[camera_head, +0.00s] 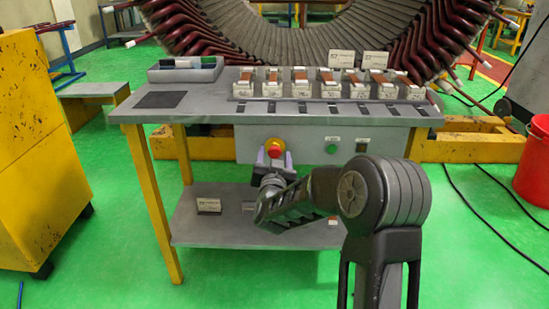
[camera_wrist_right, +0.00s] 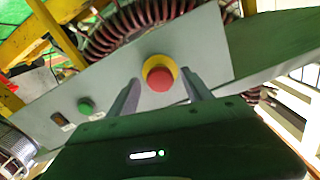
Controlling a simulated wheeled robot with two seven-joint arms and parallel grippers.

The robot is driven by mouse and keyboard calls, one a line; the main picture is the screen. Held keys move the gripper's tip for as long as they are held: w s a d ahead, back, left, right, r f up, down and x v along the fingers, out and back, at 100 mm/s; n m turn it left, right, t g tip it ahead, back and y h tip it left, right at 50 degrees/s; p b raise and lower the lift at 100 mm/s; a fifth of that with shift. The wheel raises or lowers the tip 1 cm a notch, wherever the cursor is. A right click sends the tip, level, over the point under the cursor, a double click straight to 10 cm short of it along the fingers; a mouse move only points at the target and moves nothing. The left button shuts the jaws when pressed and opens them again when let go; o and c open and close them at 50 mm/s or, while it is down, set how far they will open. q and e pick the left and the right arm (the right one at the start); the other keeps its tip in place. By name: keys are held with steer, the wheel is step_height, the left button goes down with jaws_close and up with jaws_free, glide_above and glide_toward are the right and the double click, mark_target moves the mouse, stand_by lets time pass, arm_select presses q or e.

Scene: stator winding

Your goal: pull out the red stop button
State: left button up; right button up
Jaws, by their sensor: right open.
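The red stop button (camera_head: 274,147) has a yellow ring and sits on the front of the grey control box under the table top. In the right wrist view the red button (camera_wrist_right: 160,79) shows between the two fingers. My right gripper (camera_head: 275,155) is in front of the box, with its fingers on either side of the button. It also shows in the right wrist view (camera_wrist_right: 163,88), open, with gaps beside the red cap. I cannot tell whether a finger touches the ring. My left gripper is not in view.
A green button (camera_head: 332,148) and a small dark switch (camera_head: 362,146) sit right of the stop button. The grey table top (camera_head: 205,100) above carries a tray (camera_head: 185,75) and a row of white blocks (camera_head: 300,86). A lower shelf (camera_head: 225,225) lies below.

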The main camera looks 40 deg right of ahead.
steer(key=shift+c, duration=0.2)
jaws_close()
stand_by(0.5)
stand_by(0.7)
